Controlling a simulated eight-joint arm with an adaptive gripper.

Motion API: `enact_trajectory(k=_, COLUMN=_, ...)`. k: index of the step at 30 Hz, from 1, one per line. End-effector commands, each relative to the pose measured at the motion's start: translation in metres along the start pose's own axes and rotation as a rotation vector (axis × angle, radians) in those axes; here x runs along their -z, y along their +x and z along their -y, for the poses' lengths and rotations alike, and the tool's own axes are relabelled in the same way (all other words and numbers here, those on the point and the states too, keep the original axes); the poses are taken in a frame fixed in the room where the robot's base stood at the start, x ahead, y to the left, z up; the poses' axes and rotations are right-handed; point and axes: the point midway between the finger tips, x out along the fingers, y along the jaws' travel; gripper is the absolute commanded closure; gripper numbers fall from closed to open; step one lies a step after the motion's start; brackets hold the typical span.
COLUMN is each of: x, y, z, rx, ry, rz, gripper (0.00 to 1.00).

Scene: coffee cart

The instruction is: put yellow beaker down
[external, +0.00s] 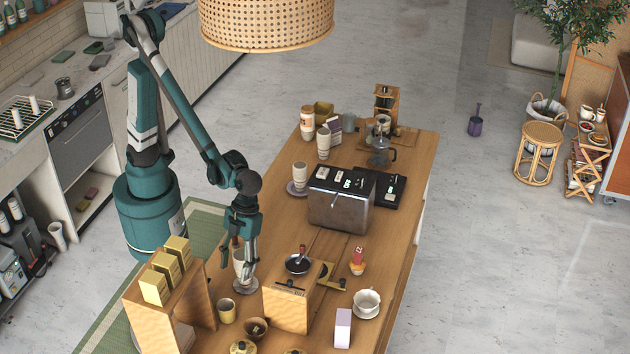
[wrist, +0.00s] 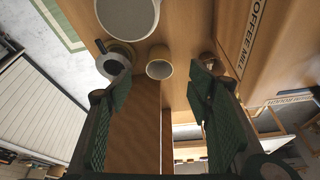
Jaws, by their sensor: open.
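The yellow beaker (external: 226,311) stands upright on the wooden counter near the shelf with yellow boxes. In the wrist view, a yellowish beaker (wrist: 160,69) shows just beyond the fingertips, centred in the gap between them. My gripper (external: 246,274) points down, behind and a little right of the beaker in the external view, and is apart from it. In the wrist view, the two green-padded fingers of my gripper (wrist: 160,82) are spread wide with nothing between them.
A pale cup (external: 239,257) on a saucer is partly hidden behind my gripper. A wooden coffee mill box (external: 287,308) stands to the right. A shelf with yellow boxes (external: 155,287) is on the left, and a small brown bowl (external: 256,328) is in front.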

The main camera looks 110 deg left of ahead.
Motion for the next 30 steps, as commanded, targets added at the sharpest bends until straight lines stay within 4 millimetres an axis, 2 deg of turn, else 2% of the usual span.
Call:
enact_trajectory(k=6, x=-0.026, y=-0.043, z=-0.014, rx=0.072, ry=-0.167, rz=0.022, gripper=0.49)
enact_trajectory(k=15, x=-0.061, y=-0.096, z=-0.037, rx=0.18, ry=-0.4, rz=0.039, gripper=0.49)
enact_trajectory(k=30, x=-0.12, y=-0.167, z=-0.09, rx=0.368, ry=-0.776, rz=0.034, gripper=0.49)
